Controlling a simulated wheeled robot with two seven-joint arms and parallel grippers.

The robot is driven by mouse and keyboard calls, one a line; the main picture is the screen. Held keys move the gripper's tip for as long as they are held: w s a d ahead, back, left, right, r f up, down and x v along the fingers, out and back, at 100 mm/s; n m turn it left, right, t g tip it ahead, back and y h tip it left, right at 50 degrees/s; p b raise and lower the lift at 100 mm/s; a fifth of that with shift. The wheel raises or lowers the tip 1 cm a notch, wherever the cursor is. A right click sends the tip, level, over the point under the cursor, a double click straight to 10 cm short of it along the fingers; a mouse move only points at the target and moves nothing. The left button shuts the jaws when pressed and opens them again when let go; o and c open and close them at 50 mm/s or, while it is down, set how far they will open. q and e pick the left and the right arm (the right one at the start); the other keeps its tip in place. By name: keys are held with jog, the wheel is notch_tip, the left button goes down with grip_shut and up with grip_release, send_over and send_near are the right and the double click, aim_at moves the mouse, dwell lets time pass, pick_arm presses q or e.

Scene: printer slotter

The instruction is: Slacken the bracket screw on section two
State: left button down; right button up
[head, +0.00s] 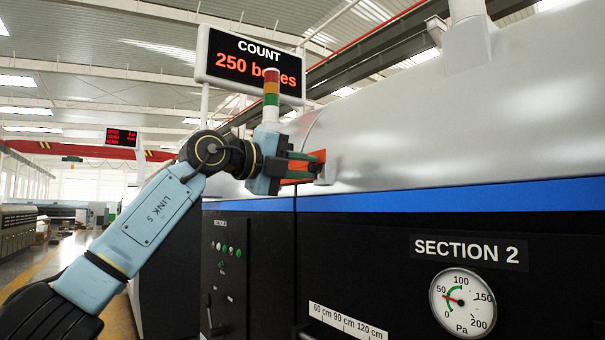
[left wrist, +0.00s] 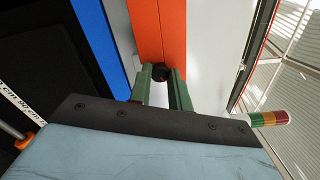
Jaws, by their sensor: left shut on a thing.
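In the head view my left gripper (head: 303,163) reaches to the upper edge of the machine, its green fingers at an orange bracket (head: 319,157). The left wrist view also shows the orange bracket (left wrist: 160,28), with a seam along it. There the fingers of my left gripper (left wrist: 160,77) are shut on a round black screw head (left wrist: 160,72) at the bracket's near end. The fingers hide the screw in the head view. The section 2 label (head: 468,252) is on the black panel to the right. My right gripper is not in view.
A blue stripe (head: 450,195) and silver cover (head: 440,120) run along the machine. A pressure gauge (head: 462,302) sits below the label. A red, amber and green signal tower (head: 271,88) and a count display (head: 250,65) stand behind my left gripper. The aisle at left is open.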

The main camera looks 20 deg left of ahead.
pick_arm(q)
jog(key=n+b, duration=0.2)
jog(key=n, duration=0.4)
jog(key=shift+b, duration=0.35)
jog(key=n+b, duration=0.2)
jog(key=n, duration=0.4)
jog(key=c, duration=1.3)
grip_release()
jog(key=b+v, duration=0.4)
jog(key=v, duration=0.9)
jog(key=shift+a+b, duration=0.15)
jog(key=shift+b, duration=0.15)
